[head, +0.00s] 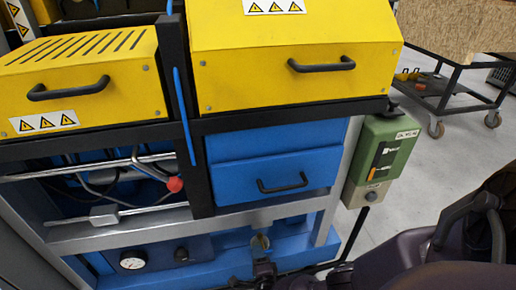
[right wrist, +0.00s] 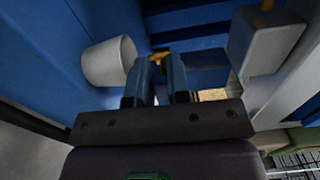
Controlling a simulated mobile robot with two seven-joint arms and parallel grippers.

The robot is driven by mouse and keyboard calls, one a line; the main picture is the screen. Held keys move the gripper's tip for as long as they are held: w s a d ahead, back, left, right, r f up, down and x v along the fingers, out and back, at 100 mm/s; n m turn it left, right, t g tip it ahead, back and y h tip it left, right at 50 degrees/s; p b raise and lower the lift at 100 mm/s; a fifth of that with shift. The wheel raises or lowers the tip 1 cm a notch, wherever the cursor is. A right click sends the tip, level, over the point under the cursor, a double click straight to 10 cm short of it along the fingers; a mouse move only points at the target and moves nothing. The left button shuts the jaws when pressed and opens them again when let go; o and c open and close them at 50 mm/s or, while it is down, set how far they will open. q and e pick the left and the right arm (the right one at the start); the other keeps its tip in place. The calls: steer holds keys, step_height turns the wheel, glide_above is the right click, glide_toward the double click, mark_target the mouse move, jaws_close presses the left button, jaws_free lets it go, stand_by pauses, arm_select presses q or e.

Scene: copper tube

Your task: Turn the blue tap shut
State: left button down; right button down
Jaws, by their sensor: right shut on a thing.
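The tap's brass-coloured part (head: 260,242) shows low on the front of the blue machine, right of centre in the head view. My right gripper (head: 264,268) is right at it, just below and in front, and partly hides it. In the right wrist view the two fingers of my right gripper (right wrist: 160,62) are close together, with a small yellow piece of the tap (right wrist: 157,56) between their tips. The gripper is shut on the tap. A blue handle cannot be told apart from the blue surroundings. My left gripper is not in view.
A pressure gauge (head: 133,260) sits on the lower panel to the left. A red knob (head: 174,184) on a rod juts out above. A blue drawer (head: 275,170) and a green control box (head: 380,158) are above right. A white cylinder (right wrist: 108,62) is beside the fingers.

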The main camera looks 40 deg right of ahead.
steer(key=shift+n, duration=0.3)
steer(key=c, duration=1.1)
jaws_free()
steer(key=shift+f, duration=0.1)
